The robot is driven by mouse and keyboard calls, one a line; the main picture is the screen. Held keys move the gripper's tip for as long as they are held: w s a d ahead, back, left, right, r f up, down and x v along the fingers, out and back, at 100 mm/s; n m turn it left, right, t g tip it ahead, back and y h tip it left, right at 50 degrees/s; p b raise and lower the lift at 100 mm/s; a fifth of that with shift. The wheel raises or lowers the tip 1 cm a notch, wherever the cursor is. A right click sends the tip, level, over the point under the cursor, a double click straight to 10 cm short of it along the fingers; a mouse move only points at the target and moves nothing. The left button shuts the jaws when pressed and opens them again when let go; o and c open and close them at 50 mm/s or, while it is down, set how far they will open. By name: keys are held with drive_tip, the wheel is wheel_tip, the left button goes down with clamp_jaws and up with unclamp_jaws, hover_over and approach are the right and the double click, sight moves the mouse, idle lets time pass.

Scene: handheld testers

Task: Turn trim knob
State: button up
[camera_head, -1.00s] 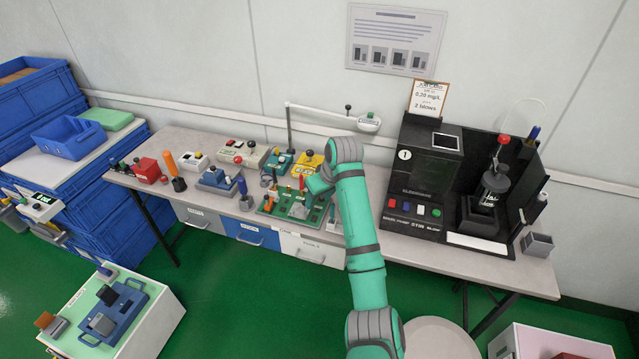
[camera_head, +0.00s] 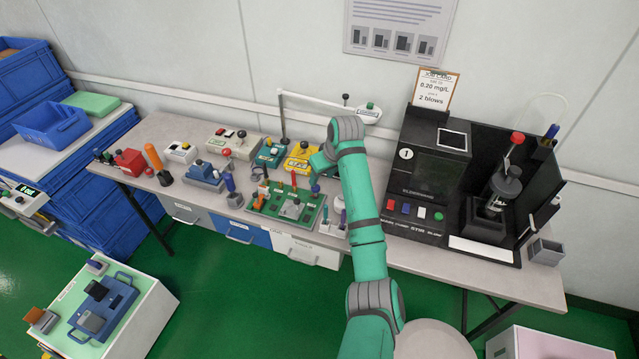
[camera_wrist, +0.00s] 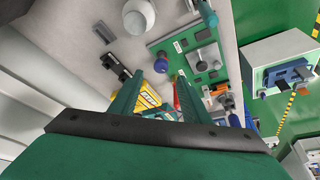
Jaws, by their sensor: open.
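No part can be singled out as the trim knob at this size. A green board (camera_head: 259,208) with several small parts lies mid-bench; it also shows in the wrist view (camera_wrist: 165,46). A yellow tester (camera_head: 298,164) with dark controls stands behind it and shows partly between my fingers in the wrist view (camera_wrist: 148,97). A round blue knob (camera_wrist: 161,65) is just beyond the fingertips there. A red handle (camera_wrist: 177,93) is near the right finger. My gripper (camera_wrist: 157,78) is open with nothing held; in the head view it hangs beside the yellow tester, its tips partly hidden.
A black analyser (camera_head: 430,185) stands right of my arm. A lamp arm (camera_head: 325,100) rises behind the testers. A teal tester (camera_head: 268,155), a red box (camera_head: 130,160) and other testers crowd the bench to the left. Bare bench lies along the front edge.

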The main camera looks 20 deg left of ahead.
sight(316, 187)
drive_tip(key=x, duration=0.5)
drive_tip(key=shift+s+a+f, duration=0.1)
drive_tip(key=shift+a+f, duration=0.2)
drive_tip(key=shift+f, duration=0.05)
drive_tip(key=shift+w+a+f, duration=0.15)
drive_tip(key=shift+w+f, duration=0.15)
drive_tip(key=shift+f, duration=0.35)
drive_tip(key=c, duration=1)
